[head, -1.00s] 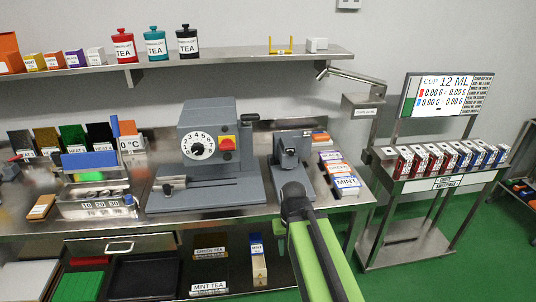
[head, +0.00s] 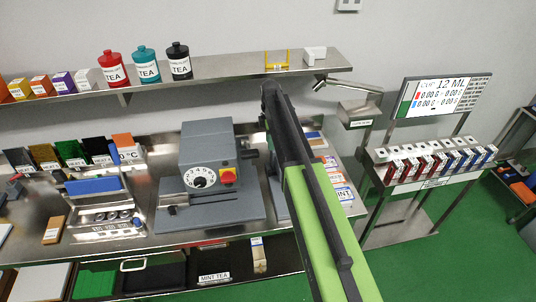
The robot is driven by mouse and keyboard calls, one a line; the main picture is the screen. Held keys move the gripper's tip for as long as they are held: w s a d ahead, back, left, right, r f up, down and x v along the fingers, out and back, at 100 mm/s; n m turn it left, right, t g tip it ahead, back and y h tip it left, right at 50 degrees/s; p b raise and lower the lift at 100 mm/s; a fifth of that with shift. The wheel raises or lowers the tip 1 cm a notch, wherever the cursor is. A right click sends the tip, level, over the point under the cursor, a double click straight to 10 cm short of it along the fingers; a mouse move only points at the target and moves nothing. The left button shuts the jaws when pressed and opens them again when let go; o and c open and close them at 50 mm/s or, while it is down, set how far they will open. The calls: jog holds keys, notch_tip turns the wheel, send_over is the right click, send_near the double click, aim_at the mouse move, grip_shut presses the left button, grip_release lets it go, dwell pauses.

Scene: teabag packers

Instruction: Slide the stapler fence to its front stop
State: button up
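A grey device that looks like the stapler (head: 277,196) stands right of the dial machine. My arm covers most of it, leaving only part of its grey base at the left of the arm. I cannot make out its fence or front stop. My green and black arm rises from the lower right, and its dark far end (head: 270,92) shows in front of the wall, just below the shelf. The fingers of my gripper cannot be made out there, so I cannot tell whether it is open or shut, and nothing held is visible.
The grey dial machine (head: 208,162) with a red and yellow switch stands left of my arm. Tea boxes (head: 342,192) lie right of it. The shelf (head: 220,77) with tea canisters runs above. A metal lamp-like arm (head: 350,84) and a display stand (head: 447,95) are at the right.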

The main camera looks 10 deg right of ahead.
aim_at(270, 171)
notch_tip(270, 171, down, 18)
jog(key=b, duration=1.7)
jog(key=shift+r+b, duration=0.15)
jog(key=shift+b, duration=0.25)
jog(key=shift+r, duration=0.1)
grip_shut()
